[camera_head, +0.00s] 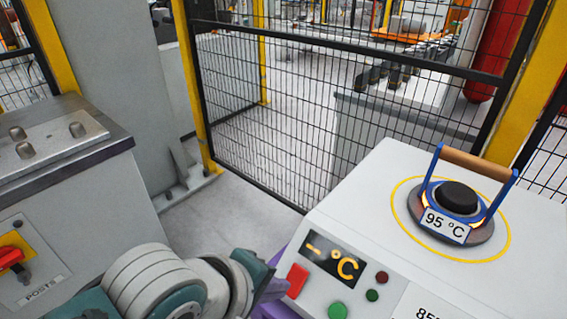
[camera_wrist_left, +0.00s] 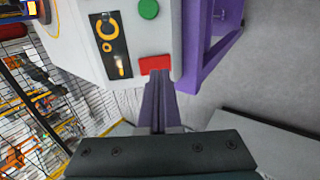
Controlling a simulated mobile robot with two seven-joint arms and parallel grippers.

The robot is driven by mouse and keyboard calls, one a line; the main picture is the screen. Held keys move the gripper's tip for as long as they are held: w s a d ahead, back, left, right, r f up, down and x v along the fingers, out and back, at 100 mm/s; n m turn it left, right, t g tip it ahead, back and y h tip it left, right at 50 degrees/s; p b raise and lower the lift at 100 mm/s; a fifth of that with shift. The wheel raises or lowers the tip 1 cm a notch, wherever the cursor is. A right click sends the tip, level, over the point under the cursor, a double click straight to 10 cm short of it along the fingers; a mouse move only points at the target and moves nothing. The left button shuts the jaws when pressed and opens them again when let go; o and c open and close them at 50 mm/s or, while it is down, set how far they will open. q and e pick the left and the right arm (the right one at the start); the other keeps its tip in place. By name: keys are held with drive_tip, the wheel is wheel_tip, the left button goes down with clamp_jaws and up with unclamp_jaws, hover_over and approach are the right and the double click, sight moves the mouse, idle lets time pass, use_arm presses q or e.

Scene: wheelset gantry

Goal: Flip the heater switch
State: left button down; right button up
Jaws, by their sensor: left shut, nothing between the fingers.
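The heater is a white box (camera_head: 360,215) at the right, with a control panel on its sloped front. A red rectangular switch (camera_head: 296,281) sits at the panel's left end, beside a dark display (camera_head: 332,258) reading "– °C". In the left wrist view the red switch (camera_wrist_left: 154,62) is just beyond my fingertips. My left gripper (camera_head: 274,288) is shut and empty, just left of the switch; its fingers also show in the wrist view (camera_wrist_left: 158,78). The fingertips overlap the switch's lower edge there; I cannot tell whether they touch. My right gripper is not in view.
A blue ring-shaped part with a wooden handle (camera_head: 478,163) and a "95 °C" label stands on the heater top. A green button (camera_head: 337,310) is near the switch. A purple frame (camera_wrist_left: 212,40) supports the heater. A mesh fence (camera_head: 290,110) stands behind; a grey cabinet (camera_head: 75,215) is left.

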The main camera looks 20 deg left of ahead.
use_arm(q)
drive_tip(key=s+f+p+v, duration=0.1)
drive_tip(key=p+v, duration=0.1)
drive_tip(key=v, duration=0.9)
drive_tip(key=shift+s+a+f, duration=0.15)
drive_tip(key=shift+s+a, duration=0.15)
drive_tip(key=shift+s, duration=0.05)
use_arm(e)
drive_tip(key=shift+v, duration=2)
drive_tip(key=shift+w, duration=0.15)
